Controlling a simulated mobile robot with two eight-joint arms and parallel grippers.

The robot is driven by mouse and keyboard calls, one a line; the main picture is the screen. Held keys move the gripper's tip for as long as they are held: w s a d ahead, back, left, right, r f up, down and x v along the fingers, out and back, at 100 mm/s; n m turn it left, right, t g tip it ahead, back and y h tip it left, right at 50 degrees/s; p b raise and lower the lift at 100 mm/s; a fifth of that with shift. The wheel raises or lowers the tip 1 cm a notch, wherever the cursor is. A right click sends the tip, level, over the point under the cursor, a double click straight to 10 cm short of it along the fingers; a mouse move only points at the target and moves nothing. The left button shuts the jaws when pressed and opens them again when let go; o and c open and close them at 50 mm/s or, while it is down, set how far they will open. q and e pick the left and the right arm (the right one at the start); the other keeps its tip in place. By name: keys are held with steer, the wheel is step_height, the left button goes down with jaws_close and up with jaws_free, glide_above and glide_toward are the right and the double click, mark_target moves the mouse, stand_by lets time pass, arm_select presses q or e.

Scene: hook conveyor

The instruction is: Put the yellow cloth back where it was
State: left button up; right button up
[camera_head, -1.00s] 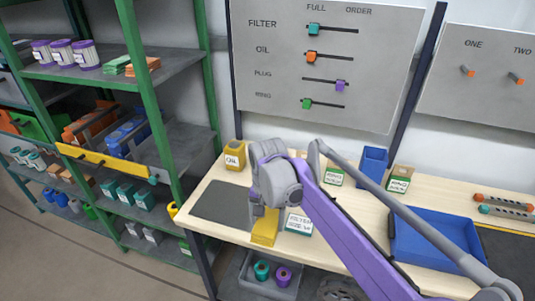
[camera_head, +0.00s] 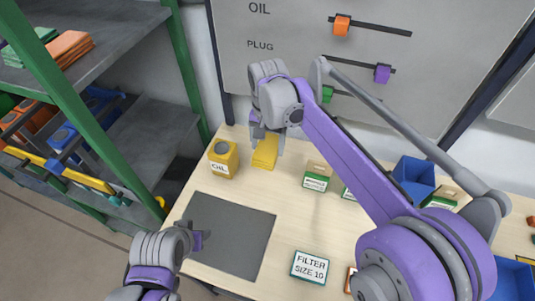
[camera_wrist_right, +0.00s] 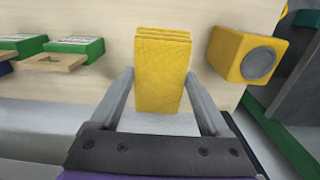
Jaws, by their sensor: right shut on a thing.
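The yellow cloth (camera_head: 265,154) is a folded, layered stack. It is over the back left of the wooden table, just right of the yellow OIL box. My right gripper (camera_head: 266,133) is shut on it. In the right wrist view the cloth (camera_wrist_right: 162,72) stands between the two grey fingers of the right gripper (camera_wrist_right: 160,90). I cannot tell whether the cloth touches the table. My left gripper (camera_head: 197,240) is low at the left, by the dark mat's edge; its fingers are too unclear to judge.
The OIL box (camera_head: 223,160) is close to the cloth's left. The dark mat (camera_head: 228,234) is bare. A FILTER SIZE 10 card (camera_head: 310,267) lies right of it. Green and orange folded cloths (camera_head: 62,50) lie on the green-framed shelf (camera_head: 110,40) at left. Blue bins (camera_head: 413,177) stand right.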

mark_target(267, 156)
steer(key=shift+w+f, duration=0.15)
steer(key=shift+f, duration=0.15)
steer(key=f, duration=0.4)
steer(key=shift+s+f, duration=0.1)
steer(key=shift+s, duration=0.25)
steer(key=shift+w+f, duration=0.15)
steer(key=shift+f, duration=2.3)
steer(key=shift+f, duration=0.1)
steer(key=shift+f+b, duration=0.15)
steer(key=shift+b, duration=0.15)
steer(key=o, duration=1.2)
steer(key=shift+c, duration=0.2)
step_height(267, 156, up, 13)
steer(key=shift+f+p, duration=0.2)
steer(key=shift+p, duration=0.3)
